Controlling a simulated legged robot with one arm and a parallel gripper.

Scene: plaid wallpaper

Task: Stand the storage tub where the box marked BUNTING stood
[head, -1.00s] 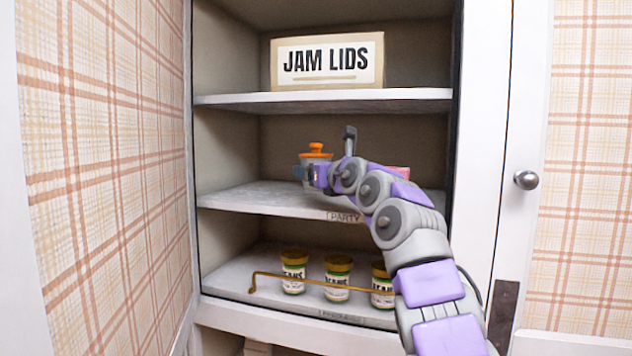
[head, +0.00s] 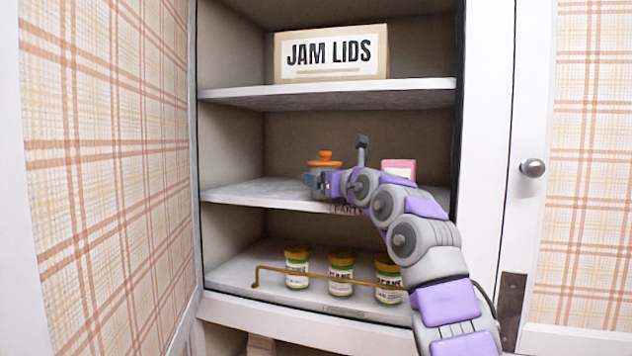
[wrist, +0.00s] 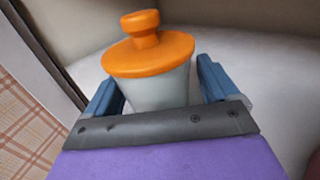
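The storage tub has a pale, see-through body and an orange lid with a knob (head: 325,157). In the wrist view the tub (wrist: 160,90) is between the two blue fingers of my gripper (wrist: 158,85). The fingers look spread around it, with a narrow gap at the right finger. In the head view my gripper (head: 318,181) hides the tub's lower part, so its contact with the shelf is unclear. No box marked BUNTING is in view.
A pink box (head: 399,167) stands right of the tub, partly behind my arm. A box marked JAM LIDS (head: 331,53) is on the top shelf. Several jars (head: 341,273) stand on the lower shelf behind a brass rail (head: 315,277). The middle shelf's left end is clear.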

